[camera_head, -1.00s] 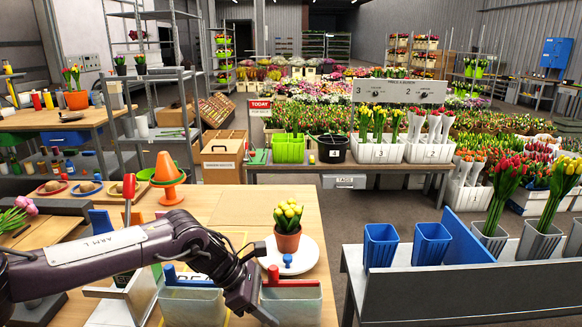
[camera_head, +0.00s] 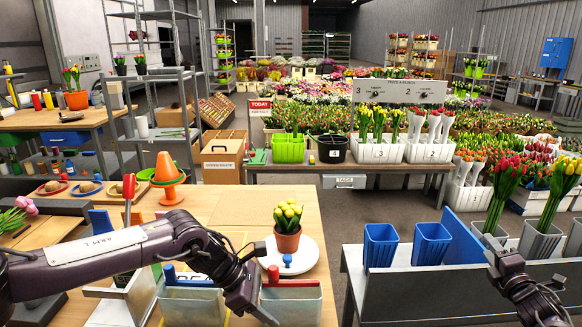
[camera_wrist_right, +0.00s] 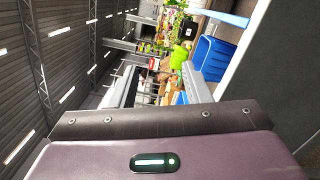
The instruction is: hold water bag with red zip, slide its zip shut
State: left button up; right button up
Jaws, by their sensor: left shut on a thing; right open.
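The bag with the red zip (camera_head: 291,306) is a pale, translucent pouch standing upright at the front of the wooden table, with a red slider bar along its top. My left gripper (camera_head: 262,311) is shut on this bag at its left edge; its fingertips are partly hidden. The red bar (camera_head: 290,283) lies across the top, its red knob at the left end. My right gripper (camera_wrist_right: 163,78) is open and empty in the right wrist view. In the head view my right arm is at the lower right, far from the bag.
A similar bag with a blue zip (camera_head: 191,304) stands left of the gripper. Behind the red-zip bag, a potted yellow tulip (camera_head: 288,227) stands on a white round plate (camera_head: 310,262). Blue buckets (camera_head: 381,246) stand on the grey bench at right. An orange cone (camera_head: 168,174) stands farther back.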

jog(key=w+a+r+n+g+y, duration=0.15)
jog(key=a+r+n+y, duration=0.45)
jog(key=a, duration=0.6)
jog(key=w+a+r+n+y, duration=0.35)
jog(key=a+r, duration=0.55)
jog(key=a, duration=0.3)
jog(key=w+a+r+n+g+y, duration=0.15)
jog(key=a+r+n+y, duration=0.45)
jog(key=a, duration=0.6)
jog(key=s+a+r+n+g+y, duration=0.1)
jog(key=s+a+r+n+g, duration=0.4)
jog(key=a, duration=0.4)
jog(key=s+a+r+n+g, duration=0.35)
jog(key=s+a+n, duration=0.2)
jog(key=a, duration=0.35)
jog(key=s+a+r+n+g+y, duration=0.1)
jog(key=s+a+r+n+g, duration=0.2)
jog(key=s+a+r+n, duration=0.45)
jog(key=n+g+h, duration=0.1)
jog(key=n+h, duration=0.5)
jog(key=h, duration=0.6)
send_near(275, 268)
notch_tip(275, 268, down, 3)
jog(key=shift+y, duration=0.35)
jog(key=shift+w+a+r+x, duration=0.1)
jog(key=shift+x, duration=1.3)
jog(key=shift+w+a+r+x, duration=0.1)
jog(key=shift+x, duration=1.25)
jog(key=shift+w+a+x, duration=0.1)
jog(key=shift+x, duration=1.3)
